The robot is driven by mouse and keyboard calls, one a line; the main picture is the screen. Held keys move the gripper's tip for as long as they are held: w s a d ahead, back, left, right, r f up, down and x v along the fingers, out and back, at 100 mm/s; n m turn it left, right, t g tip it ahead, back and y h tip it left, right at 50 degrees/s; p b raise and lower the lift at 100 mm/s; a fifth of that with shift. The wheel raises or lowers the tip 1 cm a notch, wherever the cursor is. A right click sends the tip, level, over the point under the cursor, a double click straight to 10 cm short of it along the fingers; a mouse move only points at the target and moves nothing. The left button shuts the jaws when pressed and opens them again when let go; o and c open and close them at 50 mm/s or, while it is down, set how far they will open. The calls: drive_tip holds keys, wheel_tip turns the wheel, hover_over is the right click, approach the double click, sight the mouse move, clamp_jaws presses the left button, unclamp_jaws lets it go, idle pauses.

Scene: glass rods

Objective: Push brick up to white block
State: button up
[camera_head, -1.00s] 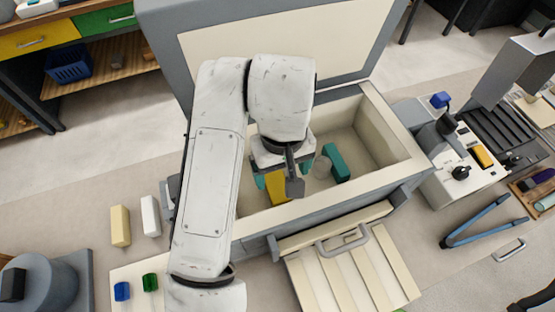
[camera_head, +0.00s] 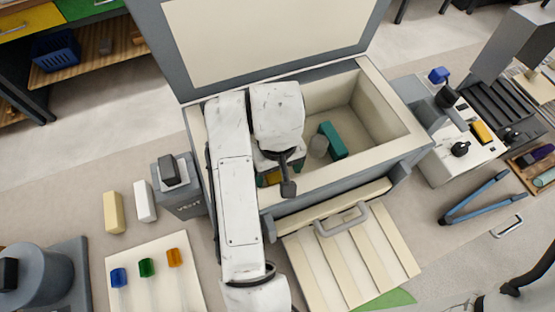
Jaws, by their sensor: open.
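My gripper (camera_head: 273,179) is low inside the open cream box, mostly hidden by my own arm. It is open. A yellow brick (camera_head: 270,178) shows in part below it; I cannot tell whether the fingers touch it. A teal block (camera_head: 332,140) lies further right in the box, beside a small translucent round piece (camera_head: 318,147). Outside, on the table to the left, a white block (camera_head: 145,201) stands next to a cream block (camera_head: 114,212), with a narrow gap between them. My gripper is well right of both.
The box wall (camera_head: 350,165) stands around my gripper, with its lid (camera_head: 265,40) raised behind. A grey VENT unit (camera_head: 187,203) sits between the white block and the box. A board with coloured-handled rods (camera_head: 155,285) lies in front.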

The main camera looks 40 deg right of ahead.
drive_tip(key=shift+f, duration=0.65)
drive_tip(key=shift+c, duration=0.2)
